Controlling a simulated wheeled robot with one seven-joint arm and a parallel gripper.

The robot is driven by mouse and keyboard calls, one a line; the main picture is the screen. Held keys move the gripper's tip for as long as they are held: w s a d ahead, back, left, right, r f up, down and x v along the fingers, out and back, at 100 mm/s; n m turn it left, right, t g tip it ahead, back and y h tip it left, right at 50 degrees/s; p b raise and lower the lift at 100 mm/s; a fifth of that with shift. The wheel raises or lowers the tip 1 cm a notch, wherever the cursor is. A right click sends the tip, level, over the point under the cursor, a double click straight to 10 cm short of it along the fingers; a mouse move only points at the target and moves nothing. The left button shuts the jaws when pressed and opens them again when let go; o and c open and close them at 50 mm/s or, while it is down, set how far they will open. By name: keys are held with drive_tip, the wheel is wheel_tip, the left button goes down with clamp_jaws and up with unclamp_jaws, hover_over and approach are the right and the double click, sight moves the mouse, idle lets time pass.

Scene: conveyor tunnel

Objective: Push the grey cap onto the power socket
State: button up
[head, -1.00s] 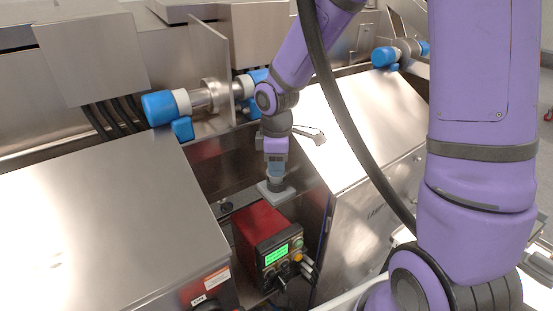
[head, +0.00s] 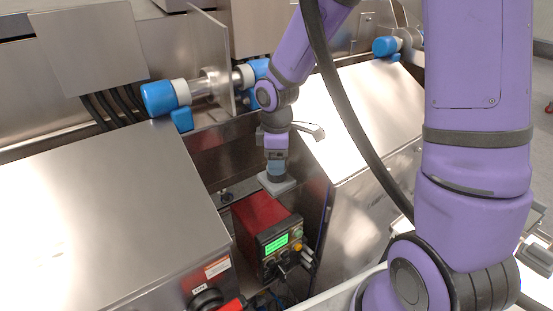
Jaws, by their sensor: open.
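In the head view my gripper (head: 276,172) points down into the gap between two steel housings, behind the red box. It is open, though its fingers are small and partly hidden. A grey square piece (head: 279,186) lies right under the gripper tips; I cannot tell if it is the cap or the socket's plate. I cannot make out a separate cap and power socket. The contact between the gripper and the grey piece is unclear.
A red box with a green display (head: 266,233) stands just in front of the gripper, with cables at its front. Steel housings rise at left (head: 110,220) and right (head: 375,125). A blue-ended roller (head: 205,90) and an upright metal plate (head: 212,55) are behind.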

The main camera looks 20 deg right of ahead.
wheel_tip(320, 180, up, 10)
drive_tip(key=shift+r, duration=0.2)
idle(0.8)
